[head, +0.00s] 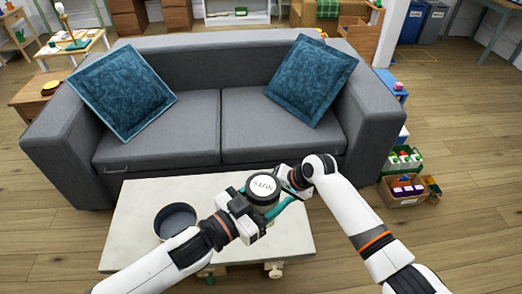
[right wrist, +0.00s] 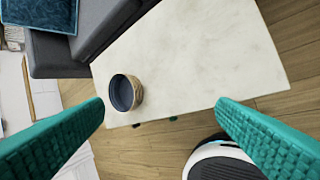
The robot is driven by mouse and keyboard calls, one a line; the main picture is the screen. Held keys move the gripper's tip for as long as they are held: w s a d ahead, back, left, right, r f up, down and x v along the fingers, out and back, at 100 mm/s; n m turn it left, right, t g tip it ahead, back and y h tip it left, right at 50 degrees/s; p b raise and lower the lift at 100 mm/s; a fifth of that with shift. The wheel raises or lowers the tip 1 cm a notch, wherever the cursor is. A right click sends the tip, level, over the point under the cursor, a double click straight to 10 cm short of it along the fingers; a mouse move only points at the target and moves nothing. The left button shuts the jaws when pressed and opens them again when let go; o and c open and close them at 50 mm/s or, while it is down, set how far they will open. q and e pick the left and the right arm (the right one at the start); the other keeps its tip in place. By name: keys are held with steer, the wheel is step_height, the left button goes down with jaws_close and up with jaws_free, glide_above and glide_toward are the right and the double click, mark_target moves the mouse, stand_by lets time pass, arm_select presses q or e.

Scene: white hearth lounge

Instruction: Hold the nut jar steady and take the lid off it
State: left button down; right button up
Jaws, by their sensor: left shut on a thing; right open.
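The nut jar's round white lid (head: 263,186), lettered "NUTS", is on top of the jar and faces up in the head view. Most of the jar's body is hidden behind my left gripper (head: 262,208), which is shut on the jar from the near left. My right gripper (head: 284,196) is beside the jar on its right. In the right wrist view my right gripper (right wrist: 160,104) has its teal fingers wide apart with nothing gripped.
A pale stone-topped table (head: 135,205) lies under my arms. A dark-lined round bowl (head: 176,221) stands on its left part; it also shows in the right wrist view (right wrist: 124,92). A grey sofa (head: 205,150) stands behind the table. A box of goods (head: 405,188) is on the floor at right.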

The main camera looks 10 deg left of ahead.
steer(key=s+a+r+n+g, duration=0.1)
steer(key=a+r, duration=0.1)
steer(key=r, duration=0.5)
steer(key=s+a+r+n, duration=0.1)
steer(key=a+r, duration=0.2)
steer(key=r, duration=0.3)
step_height(320, 180, up, 17)
steer(key=n+g+h, duration=0.1)
steer(key=n+h, duration=0.2)
steer(key=h, duration=0.3)
glide_above(261, 186)
steer(key=shift+w+a, duration=0.3)
steer(key=shift+w, duration=0.05)
steer(key=shift+s+d+r, duration=0.15)
steer(key=shift+s+d, duration=0.05)
steer(key=shift+s, duration=0.05)
steer(key=shift+s+d+f, duration=0.1)
steer(key=shift+f, duration=0.1)
step_height(261, 186, down, 8)
steer(key=shift+r, duration=0.25)
steer(key=shift+c, duration=0.3)
